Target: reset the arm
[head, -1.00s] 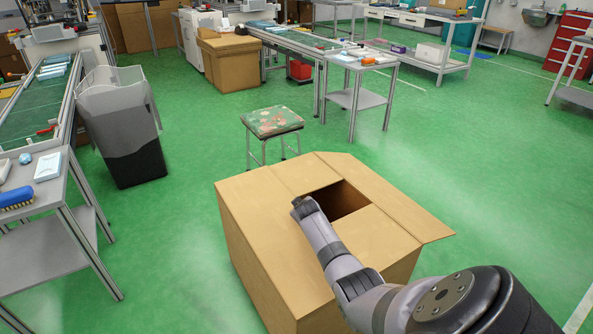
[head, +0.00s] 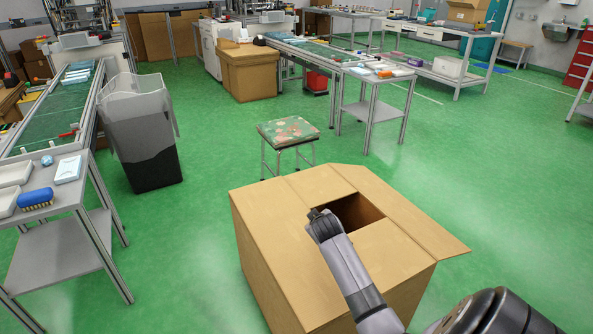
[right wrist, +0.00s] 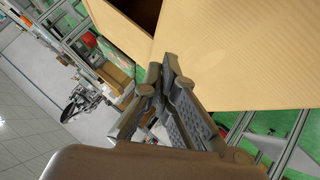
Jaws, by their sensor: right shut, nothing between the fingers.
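My right arm comes in from the lower right of the head view. My right gripper (head: 317,214) is at its far end and appears in front of the top of a large open cardboard box (head: 278,214), just left of the dark opening. In the right wrist view the fingers of my right gripper (right wrist: 165,75) are together, with nothing held between them. The box (right wrist: 235,60) fills the upper right of that view, close by the fingers. I cannot tell whether they touch it. My left gripper is not in view.
A patterned stool (head: 287,131) stands behind the box. A grey bin (head: 140,130) and a side table (head: 75,235) with a blue brush (head: 36,198) are at left. A small table (head: 378,80) is behind. Green floor (head: 490,170) is clear at right.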

